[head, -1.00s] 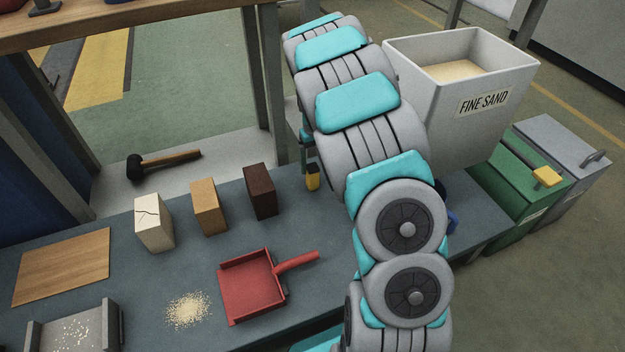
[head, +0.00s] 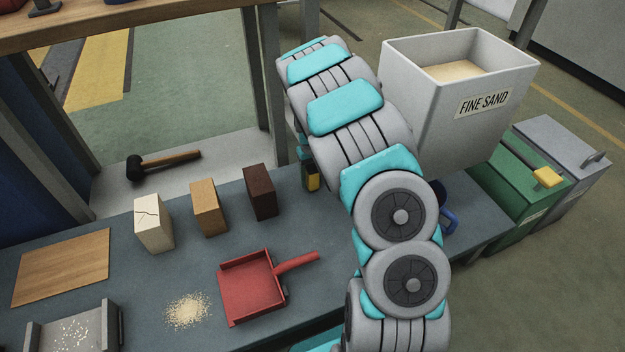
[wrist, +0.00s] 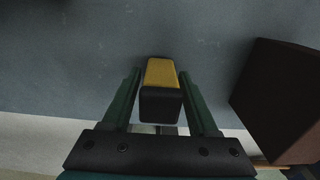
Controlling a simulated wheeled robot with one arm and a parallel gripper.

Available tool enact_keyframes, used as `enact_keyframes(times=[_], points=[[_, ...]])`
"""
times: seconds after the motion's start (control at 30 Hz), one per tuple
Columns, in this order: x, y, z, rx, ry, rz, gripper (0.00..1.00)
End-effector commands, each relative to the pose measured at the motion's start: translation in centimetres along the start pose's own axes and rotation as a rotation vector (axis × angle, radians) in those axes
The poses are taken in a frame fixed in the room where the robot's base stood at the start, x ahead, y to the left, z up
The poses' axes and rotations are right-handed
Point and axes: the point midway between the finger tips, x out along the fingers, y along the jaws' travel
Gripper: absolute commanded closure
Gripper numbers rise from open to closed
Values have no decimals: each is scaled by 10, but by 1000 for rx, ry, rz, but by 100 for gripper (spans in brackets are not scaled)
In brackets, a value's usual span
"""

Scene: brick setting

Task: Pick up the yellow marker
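The yellow marker (head: 313,183) is a short block with a yellow body and a black end. It stands on the blue-grey bench to the right of the dark brown block, partly hidden by my gripper and arm in the head view. In the wrist view the marker (wrist: 161,88) lies between the two dark green fingers of my gripper (wrist: 160,74). The fingers are apart, one on each side of it, with a narrow gap at the left; contact at the right is unclear.
The dark brown block (head: 260,192) stands close by, and shows at right in the wrist view (wrist: 280,100). Tan (head: 208,208) and cream (head: 153,223) blocks stand further left. A red dustpan (head: 252,287), blue mug (head: 449,221) and sand bin (head: 425,115) are around.

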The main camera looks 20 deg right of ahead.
Motion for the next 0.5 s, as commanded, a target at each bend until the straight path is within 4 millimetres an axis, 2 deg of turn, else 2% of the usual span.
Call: enact_keyframes(times=[0.07,0.5], points=[[0,0,0,0,0,0,50],[0,0,0,0,0,0,100]])
